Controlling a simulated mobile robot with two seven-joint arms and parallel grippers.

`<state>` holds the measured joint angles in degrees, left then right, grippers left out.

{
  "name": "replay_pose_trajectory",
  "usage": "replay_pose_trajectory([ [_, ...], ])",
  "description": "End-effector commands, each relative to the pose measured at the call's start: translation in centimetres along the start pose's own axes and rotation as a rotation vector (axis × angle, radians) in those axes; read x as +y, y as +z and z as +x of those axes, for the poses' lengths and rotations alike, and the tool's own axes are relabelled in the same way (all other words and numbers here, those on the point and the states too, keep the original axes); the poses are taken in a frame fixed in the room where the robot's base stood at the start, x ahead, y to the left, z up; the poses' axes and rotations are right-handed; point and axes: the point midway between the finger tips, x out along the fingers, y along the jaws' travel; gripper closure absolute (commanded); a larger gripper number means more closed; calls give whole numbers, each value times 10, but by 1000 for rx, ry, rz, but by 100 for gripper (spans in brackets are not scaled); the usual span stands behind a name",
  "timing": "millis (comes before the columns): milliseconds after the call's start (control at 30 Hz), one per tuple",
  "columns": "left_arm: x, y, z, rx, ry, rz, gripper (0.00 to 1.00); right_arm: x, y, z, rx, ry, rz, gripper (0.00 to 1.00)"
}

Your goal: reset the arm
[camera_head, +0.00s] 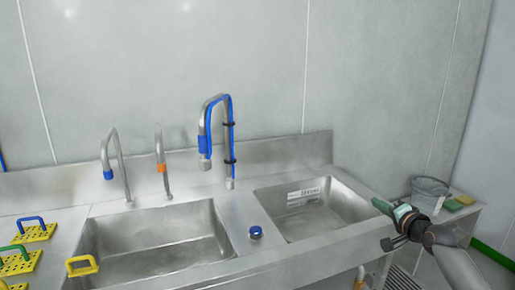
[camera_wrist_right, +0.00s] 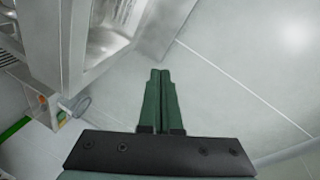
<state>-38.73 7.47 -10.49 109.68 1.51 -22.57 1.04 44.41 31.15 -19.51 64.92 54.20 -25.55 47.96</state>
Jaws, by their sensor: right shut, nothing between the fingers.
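My right gripper (camera_head: 383,206) comes in from the right in the head view, at the right end of the steel sink counter (camera_head: 262,238). In the right wrist view its two green fingers (camera_wrist_right: 160,75) lie together with nothing between them. It looks clear of the counter and holds nothing. My left gripper is not in the head view.
The counter has a left basin (camera_head: 160,250) and a right basin (camera_head: 318,212), with several taps behind, one a blue hose tap (camera_head: 204,140). Yellow racks (camera_head: 18,262) stand at the left. A clear bucket (camera_head: 429,192) sits on a side stand beyond my right arm.

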Motion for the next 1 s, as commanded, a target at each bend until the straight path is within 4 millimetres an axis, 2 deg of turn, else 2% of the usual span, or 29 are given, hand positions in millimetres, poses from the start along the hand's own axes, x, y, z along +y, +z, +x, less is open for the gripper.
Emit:
replay_pose_trajectory([
  [33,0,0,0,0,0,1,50,8,-24,-9,31,20,-25,100],
  [67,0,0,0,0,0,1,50,12,-35,-14,46,30,-37,100],
  [133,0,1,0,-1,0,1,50,38,-11,-16,18,63,-94,100],
  [267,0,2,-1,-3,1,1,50,81,22,-28,-19,117,-228,100],
  [467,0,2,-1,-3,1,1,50,156,86,-64,-110,202,-476,100],
  [600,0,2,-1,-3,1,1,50,212,138,-108,-204,254,-694,100],
  [667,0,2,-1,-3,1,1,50,233,160,-130,-249,269,-789,100],
  [800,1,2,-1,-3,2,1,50,274,206,-188,-360,288,-1004,100],
  [1000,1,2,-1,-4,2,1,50,306,255,-266,-502,276,-1263,100],
])
